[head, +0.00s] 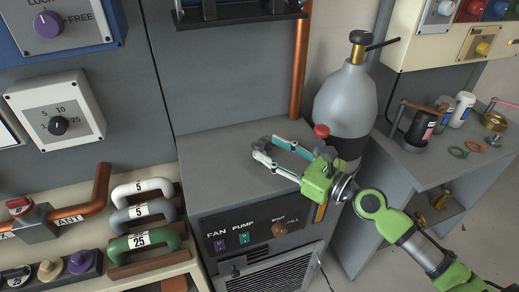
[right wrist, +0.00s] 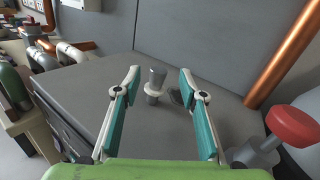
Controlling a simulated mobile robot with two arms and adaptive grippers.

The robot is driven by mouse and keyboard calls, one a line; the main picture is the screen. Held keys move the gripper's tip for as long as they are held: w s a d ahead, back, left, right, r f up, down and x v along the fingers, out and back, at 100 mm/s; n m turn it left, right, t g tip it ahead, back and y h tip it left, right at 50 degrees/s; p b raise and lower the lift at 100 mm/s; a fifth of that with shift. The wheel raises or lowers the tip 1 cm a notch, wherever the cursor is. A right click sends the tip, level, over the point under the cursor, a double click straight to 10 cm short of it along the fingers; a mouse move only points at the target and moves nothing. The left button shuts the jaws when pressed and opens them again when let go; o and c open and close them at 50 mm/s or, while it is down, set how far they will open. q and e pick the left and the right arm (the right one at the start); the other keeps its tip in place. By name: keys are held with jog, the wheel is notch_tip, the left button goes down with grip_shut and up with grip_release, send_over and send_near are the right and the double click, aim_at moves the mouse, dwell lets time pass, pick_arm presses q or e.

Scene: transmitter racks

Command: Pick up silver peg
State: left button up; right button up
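The silver peg (right wrist: 155,86) shows in the right wrist view as a short grey cylinder with a wider collar, upright on the grey cabinet top (right wrist: 90,84). It lies between the lines of my right gripper's fingers, near their tips, and the fingers look apart from it. My right gripper (head: 265,149) is open and empty, low over the cabinet top in the head view; its two teal-padded fingers also show in the right wrist view (right wrist: 160,78). I cannot make out the peg in the head view. My left gripper is not in view.
A red-capped valve (head: 321,131) and a grey gas cylinder (head: 346,100) stand close to the right of my gripper. A copper pipe (head: 300,62) rises behind. Coloured handles (head: 145,212) are at left. The cabinet top's left part is clear.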

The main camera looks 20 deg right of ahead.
aim_at(260, 144)
jog(key=p+x, duration=0.1)
jog(key=x, duration=0.3)
jog(key=shift+w+a+f, duration=0.2)
jog(key=shift+a, duration=0.05)
grip_shut()
